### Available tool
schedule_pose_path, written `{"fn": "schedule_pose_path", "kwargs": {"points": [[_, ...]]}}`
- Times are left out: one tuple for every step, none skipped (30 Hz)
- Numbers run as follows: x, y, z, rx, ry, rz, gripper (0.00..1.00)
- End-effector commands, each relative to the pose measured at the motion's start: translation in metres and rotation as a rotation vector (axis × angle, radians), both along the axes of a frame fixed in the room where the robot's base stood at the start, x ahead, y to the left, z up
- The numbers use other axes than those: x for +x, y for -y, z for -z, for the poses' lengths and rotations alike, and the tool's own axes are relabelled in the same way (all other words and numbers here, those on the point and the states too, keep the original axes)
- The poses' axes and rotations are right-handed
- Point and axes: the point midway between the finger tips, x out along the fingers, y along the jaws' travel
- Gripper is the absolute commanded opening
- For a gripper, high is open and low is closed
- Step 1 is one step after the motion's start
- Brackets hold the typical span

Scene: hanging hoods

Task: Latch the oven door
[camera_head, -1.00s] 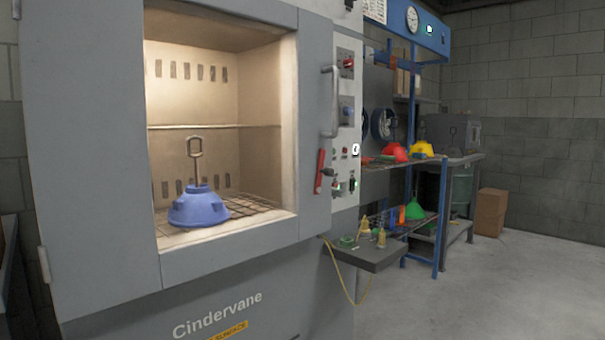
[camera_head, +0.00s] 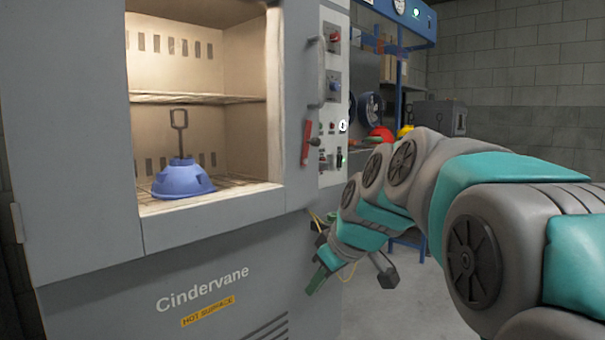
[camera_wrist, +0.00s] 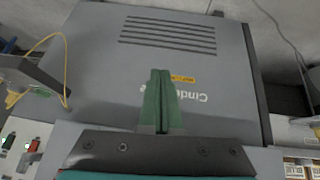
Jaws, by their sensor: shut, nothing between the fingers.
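The grey oven door (camera_head: 75,130) has a large window and looks flush with the oven front. A vertical grey handle (camera_head: 317,80) is at its right edge. Below the handle, a red lever (camera_head: 307,145) stands nearly upright, slightly tilted; I cannot tell whether it is engaged. My gripper (camera_head: 316,281) is low in front of the oven, below the red lever and apart from it, pointing down. Its green fingers (camera_wrist: 160,75) are together and empty in the wrist view, over the oven's lower front. The lever is not clear in the wrist view.
A blue hood (camera_head: 182,180) with a hook sits on the rack inside the oven. A control panel (camera_head: 333,110) is right of the handle. A shelf with red and yellow hoods (camera_head: 381,133) stands behind my arm. Open floor (camera_head: 375,312) lies right of the oven.

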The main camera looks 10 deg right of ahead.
Motion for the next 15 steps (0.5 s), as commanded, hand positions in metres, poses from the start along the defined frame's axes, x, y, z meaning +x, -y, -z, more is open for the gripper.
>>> {"fn": "schedule_pose_path", "kwargs": {"points": [[0.018,0.002,-0.009,-0.007,0.058,-0.029,0.00],[0.028,0.002,-0.017,-0.014,0.093,-0.051,0.00],[0.041,0.003,-0.028,-0.024,0.142,-0.080,0.00],[0.051,0.004,-0.036,-0.034,0.177,-0.101,0.00],[0.060,0.004,-0.044,-0.042,0.211,-0.121,0.00],[0.071,0.006,-0.057,-0.058,0.262,-0.147,0.00],[0.080,0.006,-0.065,-0.069,0.299,-0.168,0.00],[0.088,0.007,-0.073,-0.080,0.333,-0.187,0.00],[0.098,0.009,-0.085,-0.098,0.384,-0.213,0.00],[0.106,0.010,-0.093,-0.113,0.421,-0.231,0.00],[0.113,0.011,-0.102,-0.128,0.457,-0.250,0.00],[0.122,0.013,-0.114,-0.151,0.509,-0.273,0.00],[0.128,0.014,-0.123,-0.167,0.546,-0.290,0.00],[0.134,0.016,-0.130,-0.186,0.581,-0.306,0.00],[0.142,0.018,-0.143,-0.210,0.632,-0.329,0.00]]}}
